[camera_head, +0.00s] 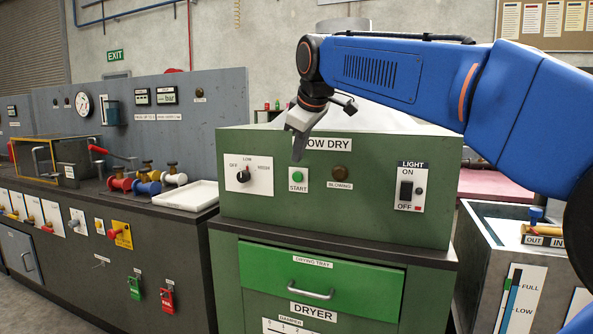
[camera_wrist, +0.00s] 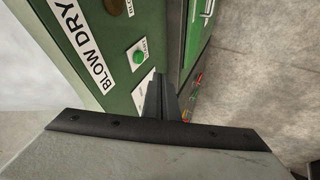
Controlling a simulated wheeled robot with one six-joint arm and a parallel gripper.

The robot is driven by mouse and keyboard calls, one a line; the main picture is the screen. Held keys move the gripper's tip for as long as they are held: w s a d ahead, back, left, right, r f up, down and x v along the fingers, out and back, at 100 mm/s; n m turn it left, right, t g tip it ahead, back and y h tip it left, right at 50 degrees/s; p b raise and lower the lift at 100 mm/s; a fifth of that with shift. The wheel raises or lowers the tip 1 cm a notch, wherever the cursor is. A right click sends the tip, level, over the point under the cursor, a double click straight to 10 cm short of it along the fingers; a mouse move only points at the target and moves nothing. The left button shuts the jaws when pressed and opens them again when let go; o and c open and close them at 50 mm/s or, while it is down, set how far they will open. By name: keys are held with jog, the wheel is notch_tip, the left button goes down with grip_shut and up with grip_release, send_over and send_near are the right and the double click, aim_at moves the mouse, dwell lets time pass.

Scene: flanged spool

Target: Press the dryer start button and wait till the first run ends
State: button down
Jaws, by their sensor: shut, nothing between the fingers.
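The green start button (camera_head: 299,174) sits on a white START plate on the front of the green dryer (camera_head: 370,210). It also shows in the wrist view (camera_wrist: 138,57), left of and beyond the fingertips. My gripper (camera_head: 298,158) is shut and empty, pointing down in front of the panel just above the button. The fingers show in the wrist view (camera_wrist: 161,80). They look apart from the button, though the exact gap is hard to judge. The brown BLOWING lamp (camera_head: 340,173) is right of the button and looks unlit.
An OFF-LOW-HIGH knob (camera_head: 243,176) is left of the button, and a LIGHT switch (camera_head: 406,189) is to the right. The green drying tray drawer (camera_head: 318,282) is below and looks shut.

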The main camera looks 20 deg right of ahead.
aim_at(297, 177)
jog(key=w+d+f, duration=0.2)
jog(key=w+f, duration=0.6)
jog(key=w, duration=0.1)
jog(key=shift+w, duration=0.15)
jog(key=shift+d, duration=0.1)
